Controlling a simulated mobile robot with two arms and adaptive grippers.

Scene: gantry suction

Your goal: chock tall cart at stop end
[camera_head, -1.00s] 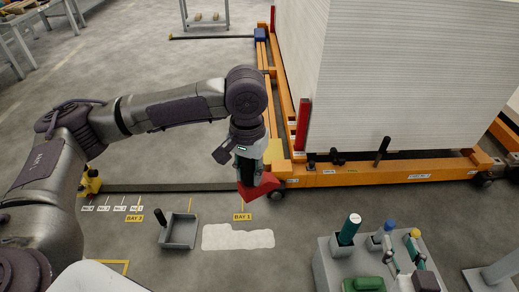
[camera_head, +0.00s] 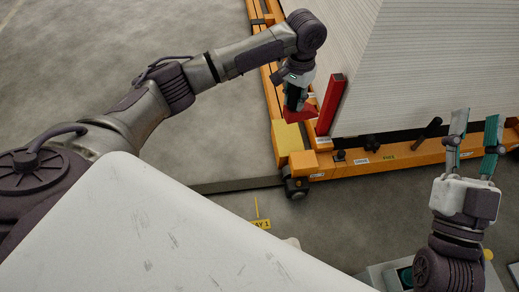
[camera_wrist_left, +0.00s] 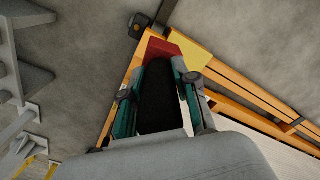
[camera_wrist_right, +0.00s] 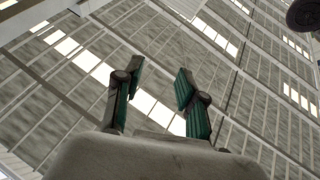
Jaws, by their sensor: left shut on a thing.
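My left gripper (camera_head: 297,105) is shut on a red chock (camera_head: 301,114). The chock also shows between the fingers in the left wrist view (camera_wrist_left: 160,46). It is over or beside the orange frame of the tall cart (camera_head: 410,155), near its yellow corner block (camera_head: 288,139); I cannot tell whether it touches. The cart carries a tall white stack of sheets (camera_head: 410,70). A black wheel (camera_head: 297,188) shows under the near corner. My right gripper (camera_head: 476,115) is open and empty, raised in front of the cart, its fingers pointing at the roof in the right wrist view (camera_wrist_right: 155,80).
A red post (camera_head: 330,104) stands upright at the stack's corner, close to my left gripper. A dark floor rail (camera_head: 236,184) runs left from the wheel. A yellow bay label (camera_head: 262,225) lies nearer. The floor left of the cart is clear.

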